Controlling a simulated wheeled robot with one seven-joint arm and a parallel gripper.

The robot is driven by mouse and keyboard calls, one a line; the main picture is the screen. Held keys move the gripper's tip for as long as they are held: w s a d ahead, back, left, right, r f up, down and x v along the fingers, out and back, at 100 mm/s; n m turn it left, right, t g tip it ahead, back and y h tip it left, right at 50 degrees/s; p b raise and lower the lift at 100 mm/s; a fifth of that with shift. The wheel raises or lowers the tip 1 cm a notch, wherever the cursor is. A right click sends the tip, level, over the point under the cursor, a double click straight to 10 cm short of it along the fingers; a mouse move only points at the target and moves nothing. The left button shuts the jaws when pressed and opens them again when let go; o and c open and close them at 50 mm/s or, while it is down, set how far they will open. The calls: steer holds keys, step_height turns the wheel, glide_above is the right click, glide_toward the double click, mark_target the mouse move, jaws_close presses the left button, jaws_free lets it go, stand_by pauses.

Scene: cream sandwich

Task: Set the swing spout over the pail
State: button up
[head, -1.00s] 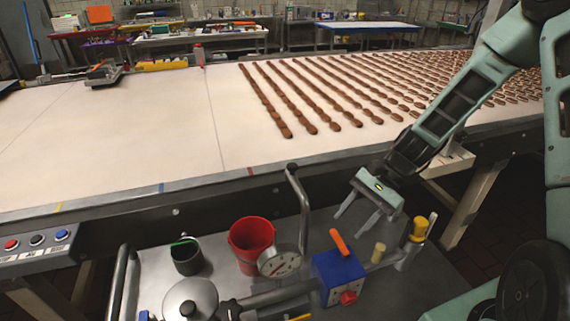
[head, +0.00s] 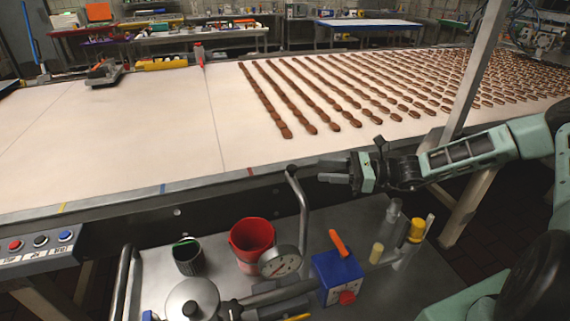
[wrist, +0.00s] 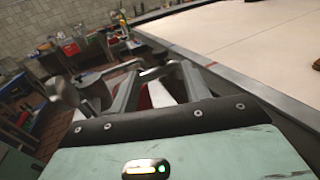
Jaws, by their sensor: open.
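A bent grey metal pipe, which looks like the swing spout (head: 302,212), rises beside the pressure gauge. Its hooked top is near the belt's front edge. The red pail (head: 252,241) stands upright on the metal cart, just left of the pipe and behind the gauge. My gripper (head: 323,170) is open and empty, pointing left, with its fingertips a little right of the pipe's top and apart from it in the head view. In the wrist view, a bit of red shows between the fingers. The wrist view does not make clear which metal part is the spout.
A gauge (head: 279,262), a blue box with an orange lever (head: 339,277), a dark mug (head: 187,257) and a lidded pot (head: 192,300) crowd the cart (head: 225,280).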

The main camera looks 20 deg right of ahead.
steer(key=p+x, duration=0.3)
steer(key=x, duration=0.8)
steer(key=shift+a, duration=0.2)
jaws_close()
